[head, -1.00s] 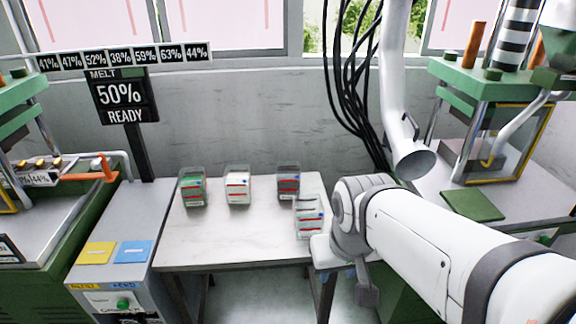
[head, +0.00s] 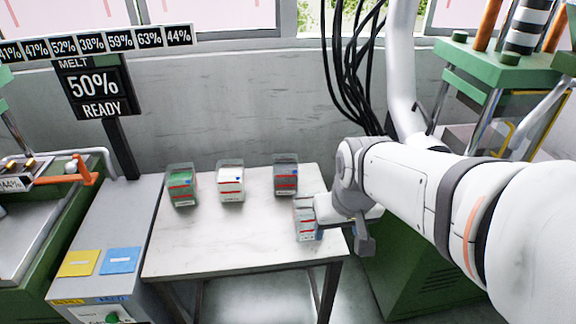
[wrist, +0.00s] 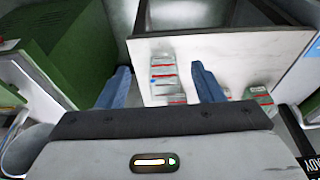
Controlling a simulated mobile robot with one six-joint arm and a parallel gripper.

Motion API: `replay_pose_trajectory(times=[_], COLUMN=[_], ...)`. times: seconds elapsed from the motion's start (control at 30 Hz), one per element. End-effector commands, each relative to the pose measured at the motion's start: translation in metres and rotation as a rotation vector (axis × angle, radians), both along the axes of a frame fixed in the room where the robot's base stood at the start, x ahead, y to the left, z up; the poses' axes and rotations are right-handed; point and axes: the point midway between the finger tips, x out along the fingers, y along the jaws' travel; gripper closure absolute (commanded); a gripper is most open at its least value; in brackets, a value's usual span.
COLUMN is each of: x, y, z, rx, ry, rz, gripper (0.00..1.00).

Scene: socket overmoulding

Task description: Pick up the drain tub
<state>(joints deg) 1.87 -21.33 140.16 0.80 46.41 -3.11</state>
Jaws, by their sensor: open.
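Several clear tubs with red-striped labels stand on the table; I cannot read which is the drain tub. The nearest tub (head: 306,219), pale with red bands, stands at the table's right side, partly hidden by my wrist in the head view. In the wrist view this tub (wrist: 163,77) appears between the two blue fingers of my gripper (wrist: 162,76), which are open and not closed on it. Behind it stand a green-filled tub (head: 181,186), a white-filled tub (head: 230,182) and a dark grey-filled tub (head: 285,176).
The pale table (head: 215,245) is clear at its front and left. A grey cabinet with a yellow pad (head: 79,263) and a blue pad (head: 121,260) adjoins it at left. A green machine (head: 410,260) stands at right. A melt sign (head: 95,92) reads 50% READY.

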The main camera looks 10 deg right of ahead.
Motion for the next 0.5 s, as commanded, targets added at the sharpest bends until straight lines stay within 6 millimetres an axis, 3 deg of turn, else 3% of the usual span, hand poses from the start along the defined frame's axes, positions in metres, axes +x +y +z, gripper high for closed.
replay_pose_trajectory(times=[0.3,0.5], x=[0.132,0.19], y=[-0.002,-0.004], z=[-0.058,-0.102], rx=[0.003,0.003], ry=[-0.067,-0.109], rz=[-0.005,-0.007], gripper=[0.13,0.0])
